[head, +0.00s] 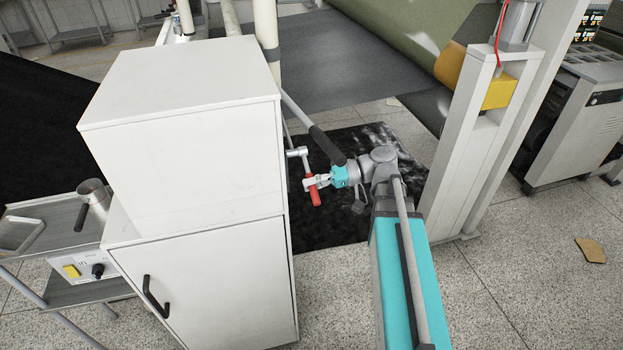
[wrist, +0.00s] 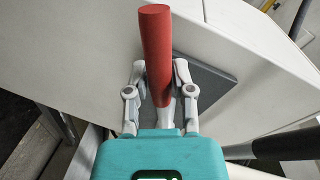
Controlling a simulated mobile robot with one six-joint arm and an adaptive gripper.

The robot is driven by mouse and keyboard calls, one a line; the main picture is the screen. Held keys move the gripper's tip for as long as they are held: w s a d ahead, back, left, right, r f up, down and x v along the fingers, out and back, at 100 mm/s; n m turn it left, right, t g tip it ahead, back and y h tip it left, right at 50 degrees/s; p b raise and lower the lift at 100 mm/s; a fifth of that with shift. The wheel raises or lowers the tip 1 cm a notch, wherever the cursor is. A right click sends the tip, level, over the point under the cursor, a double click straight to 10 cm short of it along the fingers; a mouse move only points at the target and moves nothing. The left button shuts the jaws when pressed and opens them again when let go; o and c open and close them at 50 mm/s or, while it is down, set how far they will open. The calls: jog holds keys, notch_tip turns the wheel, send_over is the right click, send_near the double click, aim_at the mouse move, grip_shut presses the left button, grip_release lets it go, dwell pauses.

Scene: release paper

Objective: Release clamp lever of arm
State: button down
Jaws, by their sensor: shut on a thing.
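The red clamp lever (head: 314,191) hangs beside the right side of the white cabinet in the head view, below a grey metal clamp part (head: 299,153). In the wrist view the red lever (wrist: 157,50) stands upright in the middle. My gripper (head: 318,181) comes at it from the right. In the wrist view my gripper (wrist: 159,82) has one finger on each side of the lever and is shut on it. The lever's lower end is partly hidden behind my gripper's body.
The white cabinet (head: 185,95) stands close on the left of my gripper. A grey bar with a black grip (head: 326,145) slants just above it. A white machine column (head: 480,145) with a yellow block rises at the right. A dark mat (head: 335,232) lies below.

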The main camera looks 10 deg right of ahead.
aim_at(312, 174)
jog(key=shift+s+r+m+g+p, duration=0.2)
jog(key=shift+r+m+g+p, duration=0.1)
jog(key=shift+r+m+p, duration=0.6)
jog(key=shift+s+r+m+g+p, duration=0.2)
jog(key=shift+r+m+g+p, duration=0.1)
jog(key=shift+r+m+p, duration=0.6)
jog(key=shift+r, duration=0.15)
jog(key=c, duration=0.6)
grip_release()
jog(key=shift+o, duration=0.7)
jog(key=shift+w, duration=0.1)
